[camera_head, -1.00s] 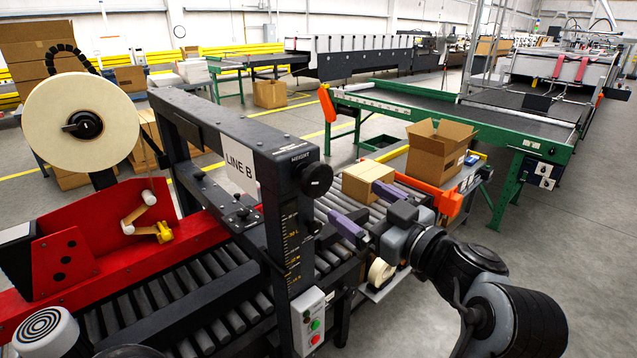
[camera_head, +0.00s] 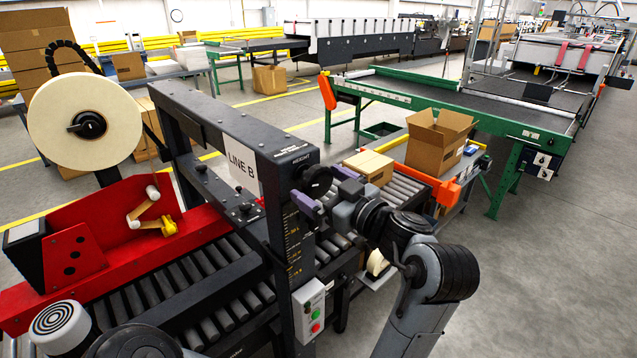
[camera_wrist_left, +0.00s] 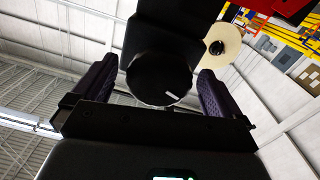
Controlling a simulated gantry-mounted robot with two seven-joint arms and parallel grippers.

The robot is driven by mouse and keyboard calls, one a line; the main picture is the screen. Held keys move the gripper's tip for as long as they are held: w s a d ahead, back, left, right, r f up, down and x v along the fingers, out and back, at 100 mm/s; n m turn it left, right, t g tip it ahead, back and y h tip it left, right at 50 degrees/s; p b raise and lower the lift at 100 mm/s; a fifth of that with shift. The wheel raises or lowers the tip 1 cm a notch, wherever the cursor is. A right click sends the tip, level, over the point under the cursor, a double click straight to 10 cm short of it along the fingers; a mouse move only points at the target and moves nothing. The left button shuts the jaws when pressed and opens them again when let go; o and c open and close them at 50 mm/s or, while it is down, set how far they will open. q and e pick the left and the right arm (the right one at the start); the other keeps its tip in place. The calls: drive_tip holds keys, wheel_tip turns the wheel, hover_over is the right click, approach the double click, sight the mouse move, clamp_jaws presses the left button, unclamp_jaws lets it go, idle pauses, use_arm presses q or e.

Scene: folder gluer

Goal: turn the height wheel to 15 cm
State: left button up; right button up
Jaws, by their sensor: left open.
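The black round height wheel (camera_head: 315,180) sits on the side of the black post, below the word HEIGHT. My left gripper (camera_head: 325,188) is open with its purple fingers around the wheel. In the left wrist view the wheel (camera_wrist_left: 158,78) lies between the two spread fingers, with a visible gap at each side; a short white mark shows on its face. The height scale (camera_head: 293,240) with yellow marks runs down the post; its numbers are too small to read surely. My right gripper is not in view.
A closed carton (camera_head: 368,167) stands on the rollers behind my gripper, and an open carton (camera_head: 437,140) stands farther right. A large tape roll (camera_head: 86,124) is at the left.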

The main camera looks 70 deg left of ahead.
use_arm(q)
drive_tip(key=shift+s+a, duration=0.25)
drive_tip(key=shift+a, duration=0.3)
drive_tip(key=shift+c, duration=0.2)
drive_tip(key=c, duration=0.9)
drive_tip(key=shift+n, duration=0.3)
